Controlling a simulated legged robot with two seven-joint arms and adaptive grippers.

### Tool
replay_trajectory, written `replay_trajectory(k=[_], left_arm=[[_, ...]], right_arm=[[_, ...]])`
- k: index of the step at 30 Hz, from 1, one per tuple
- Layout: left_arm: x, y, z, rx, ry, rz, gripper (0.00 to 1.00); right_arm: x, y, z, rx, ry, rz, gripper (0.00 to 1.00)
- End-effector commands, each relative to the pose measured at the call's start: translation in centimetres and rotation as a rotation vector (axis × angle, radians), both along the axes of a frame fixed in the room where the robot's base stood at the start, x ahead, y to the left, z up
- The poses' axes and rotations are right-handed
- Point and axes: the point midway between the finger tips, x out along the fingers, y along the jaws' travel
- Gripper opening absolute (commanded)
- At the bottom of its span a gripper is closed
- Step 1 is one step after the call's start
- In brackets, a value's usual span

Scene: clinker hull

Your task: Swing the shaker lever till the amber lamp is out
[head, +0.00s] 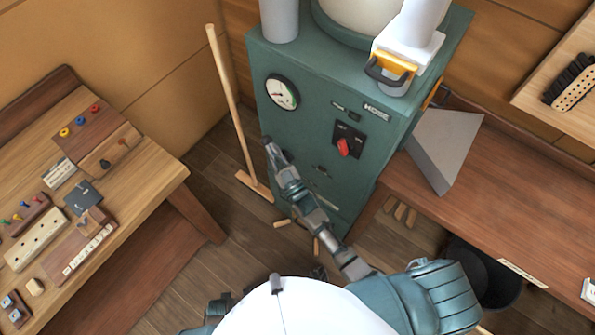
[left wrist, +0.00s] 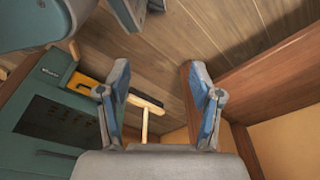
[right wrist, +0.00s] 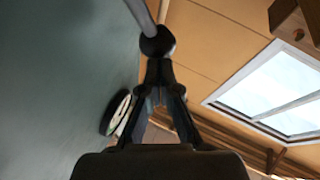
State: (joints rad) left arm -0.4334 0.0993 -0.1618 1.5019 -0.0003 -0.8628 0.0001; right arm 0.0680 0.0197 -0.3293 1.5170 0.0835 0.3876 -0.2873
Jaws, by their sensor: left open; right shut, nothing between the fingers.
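The shaker lever shows in the right wrist view as a grey rod with a black ball knob (right wrist: 157,41). My right gripper (right wrist: 159,68) is shut and empty, its tips right at the knob; I cannot tell whether they touch. In the head view my right gripper (head: 269,144) is in front of the green cabinet (head: 292,124), below its round gauge (head: 282,92), and I cannot make out the lever there. I cannot make out an amber lamp in any view. My left gripper (left wrist: 160,75) is open and empty, over the floor.
A red switch (head: 343,147) is on the cabinet front. A broom (head: 232,105) stands left of the cabinet. A workbench (head: 145,183) with small parts is at left; another bench (head: 480,205) is at right. Wooden pegs (head: 282,223) lie on the floor.

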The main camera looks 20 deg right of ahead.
Motion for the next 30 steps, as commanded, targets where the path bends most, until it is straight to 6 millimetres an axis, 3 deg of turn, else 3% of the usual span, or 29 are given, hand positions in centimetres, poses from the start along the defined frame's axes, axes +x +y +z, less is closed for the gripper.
replay_trajectory(k=[1,6,15,22,30], left_arm=[[-0.8,0.1,-0.6,0.002,0.008,-0.002,0.65],[-4.2,0.7,-3.6,0.004,0.027,-0.008,0.65],[-9.0,1.6,-6.1,0.009,0.048,-0.015,0.65],[-10.7,1.9,-6.7,0.010,0.055,-0.018,0.65],[-11.0,2.0,-6.8,0.011,0.056,-0.018,0.65]], right_arm=[[0.3,0.2,0.7,-0.014,0.016,0.000,0.00],[1.0,0.8,0.5,-0.061,0.075,0.000,0.00],[2.0,1.5,0.1,-0.118,0.149,0.000,0.00],[2.3,1.7,-0.2,-0.137,0.174,0.000,0.00],[2.3,1.8,-0.4,-0.140,0.180,0.001,0.00]])
